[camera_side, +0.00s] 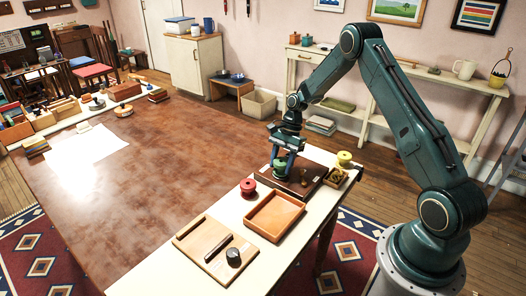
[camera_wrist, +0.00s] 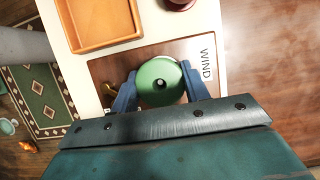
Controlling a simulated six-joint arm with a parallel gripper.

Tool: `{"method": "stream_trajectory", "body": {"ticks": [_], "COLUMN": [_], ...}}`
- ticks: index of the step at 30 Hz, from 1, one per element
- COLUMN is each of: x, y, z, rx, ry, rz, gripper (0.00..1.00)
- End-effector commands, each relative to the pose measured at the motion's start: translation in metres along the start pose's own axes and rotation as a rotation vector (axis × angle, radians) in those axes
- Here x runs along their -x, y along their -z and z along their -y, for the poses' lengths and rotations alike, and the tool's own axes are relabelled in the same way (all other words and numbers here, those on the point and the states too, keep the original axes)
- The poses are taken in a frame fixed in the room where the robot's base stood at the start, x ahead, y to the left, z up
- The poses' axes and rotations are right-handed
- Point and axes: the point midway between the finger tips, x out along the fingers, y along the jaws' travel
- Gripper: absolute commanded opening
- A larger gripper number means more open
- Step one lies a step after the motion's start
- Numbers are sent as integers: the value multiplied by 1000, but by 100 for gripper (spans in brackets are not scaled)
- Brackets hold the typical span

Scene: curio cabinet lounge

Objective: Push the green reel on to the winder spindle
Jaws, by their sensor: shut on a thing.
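The green reel (camera_wrist: 150,76) is between the two fingers of my gripper (camera_wrist: 160,90), which is shut on it. In the side view the green reel (camera_side: 280,164) is low over the left part of the brown winder board (camera_side: 310,167), under my gripper (camera_side: 283,157). The board, marked WIND, also shows in the wrist view (camera_wrist: 190,50). The reel's round top faces the wrist camera, with a dark centre hole. The spindle is hidden beneath the reel; I cannot tell whether the reel is around it or above it. A small brass knob (camera_side: 304,176) stands on the board.
A red reel (camera_side: 248,185) stands left of the board, near an empty orange-brown tray (camera_side: 274,225). A yellow reel (camera_side: 344,157) sits on a small box (camera_side: 337,177) at the right. A wooden board (camera_side: 190,238) with a dark bar and knob lies in front. The large brown tabletop is mostly clear.

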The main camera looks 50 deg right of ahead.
Motion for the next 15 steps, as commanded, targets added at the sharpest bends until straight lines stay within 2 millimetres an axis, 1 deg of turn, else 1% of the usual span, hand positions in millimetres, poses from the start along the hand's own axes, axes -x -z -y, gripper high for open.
{"method": "stream_trajectory", "body": {"ticks": [5,6,8,9,10,15], "x": [-1,-1,-1,-1,-1,-1], "y": [0,0,0,0,0,0], "z": [0,0,0,0,0,0], "rx": [0,0,0,0,0,0], "ry": [0,0,0,0,0,0], "rz": [0,0,0,0,0,0], "gripper": [4,47,59,67,71,71]}}
